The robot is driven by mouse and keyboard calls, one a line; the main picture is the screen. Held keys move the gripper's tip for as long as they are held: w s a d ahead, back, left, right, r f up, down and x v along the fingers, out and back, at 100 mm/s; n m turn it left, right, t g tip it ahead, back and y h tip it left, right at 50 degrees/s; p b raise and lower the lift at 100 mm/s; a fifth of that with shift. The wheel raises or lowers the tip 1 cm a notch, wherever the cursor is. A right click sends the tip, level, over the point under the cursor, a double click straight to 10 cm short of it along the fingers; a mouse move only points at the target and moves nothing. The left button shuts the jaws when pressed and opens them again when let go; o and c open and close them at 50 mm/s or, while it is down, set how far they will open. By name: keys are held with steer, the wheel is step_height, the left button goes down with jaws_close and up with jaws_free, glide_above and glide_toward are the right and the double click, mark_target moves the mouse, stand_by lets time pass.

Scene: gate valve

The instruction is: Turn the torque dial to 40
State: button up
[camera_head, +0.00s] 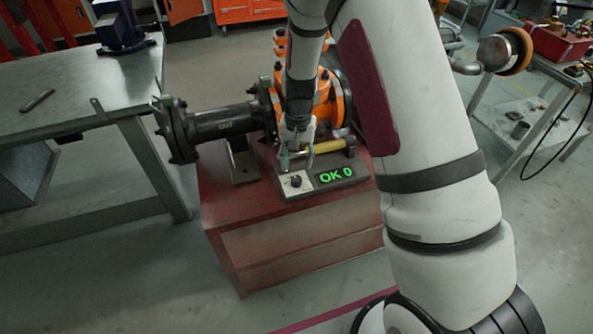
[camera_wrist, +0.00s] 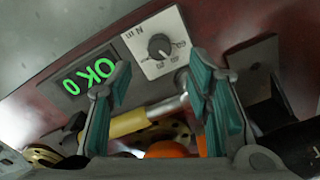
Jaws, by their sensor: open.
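The torque dial (camera_head: 296,181) is a small black knob on a pale square plate at the left of a grey box on the red bench. It also shows in the wrist view (camera_wrist: 160,46), with a printed scale partly readable beside it and "N m" marked on the plate. My gripper (camera_head: 297,162) is open and empty just behind and above the dial. In the wrist view its teal-padded fingers (camera_wrist: 158,74) stand apart, with the dial beyond their tips, not touched.
A yellow-handled tool (camera_head: 335,145) lies behind the box, close to my fingers. An orange valve body (camera_head: 327,100) and a black pipe (camera_head: 225,122) stand behind on the red bench (camera_head: 225,215). A grey metal table (camera_head: 70,90) is at left. The bench front is clear.

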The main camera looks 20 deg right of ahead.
steer(key=shift+r, duration=2.4)
steer(key=s+r+n+t+p, duration=0.1)
steer(key=s+r, duration=0.6)
steer(key=r, duration=0.4)
steer(key=s+r+n+t+p, duration=0.1)
steer(key=s+r+n+p, duration=0.1)
steer(key=s+r, duration=0.75)
steer(key=s+r+n+t+p, duration=0.1)
steer(key=s+r, duration=0.4)
steer(key=s, duration=0.3)
steer(key=s+r+n+t+p, duration=0.1)
steer(key=s+r, duration=0.3)
steer(key=s, duration=0.4)
steer(key=shift+s+r, duration=0.2)
steer(key=shift+r, duration=0.2)
